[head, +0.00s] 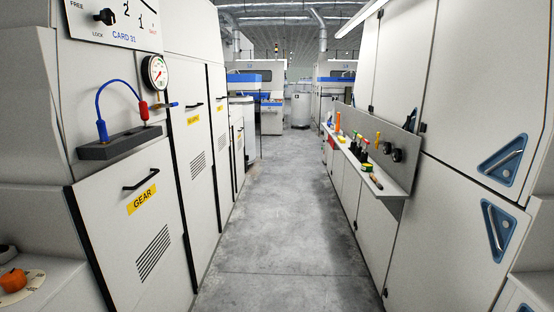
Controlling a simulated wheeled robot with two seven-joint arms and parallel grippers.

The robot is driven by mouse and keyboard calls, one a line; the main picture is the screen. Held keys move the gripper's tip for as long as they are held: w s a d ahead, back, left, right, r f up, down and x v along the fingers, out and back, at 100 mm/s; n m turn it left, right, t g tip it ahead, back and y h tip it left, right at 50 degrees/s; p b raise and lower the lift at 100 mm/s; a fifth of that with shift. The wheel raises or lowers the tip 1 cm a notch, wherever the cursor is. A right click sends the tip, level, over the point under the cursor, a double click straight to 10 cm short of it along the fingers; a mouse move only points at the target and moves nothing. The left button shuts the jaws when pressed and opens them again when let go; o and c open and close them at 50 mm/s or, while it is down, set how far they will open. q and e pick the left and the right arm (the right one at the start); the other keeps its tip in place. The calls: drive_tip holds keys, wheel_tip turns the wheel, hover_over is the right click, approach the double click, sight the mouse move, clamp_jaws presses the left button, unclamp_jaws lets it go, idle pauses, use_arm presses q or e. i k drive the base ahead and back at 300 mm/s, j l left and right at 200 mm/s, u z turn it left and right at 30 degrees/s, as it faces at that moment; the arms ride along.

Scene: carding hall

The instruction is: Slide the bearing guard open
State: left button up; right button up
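I cannot pick out a bearing guard with certainty. On the left machine, marked CARD 31, a white door (130,215) has a yellow GEAR label (142,202), a black handle (141,178) and vent slots; it looks closed. Behind it stand tall white panels (189,85) with black handles and yellow labels too small to read surely. Neither of my grippers is in view.
A grey concrete aisle (285,200) runs clear down the middle. A tool shelf (375,175) juts out right. An orange knob (12,280) is at lower left.

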sight(187, 82)
drive_tip(key=i+l+u, duration=0.15)
drive_tip(key=i+u, duration=0.2)
drive_tip(key=i+l+u, duration=0.35)
drive_tip(key=i, duration=0.2)
drive_tip(key=i+l+u, duration=0.35)
drive_tip(key=i+l, duration=0.05)
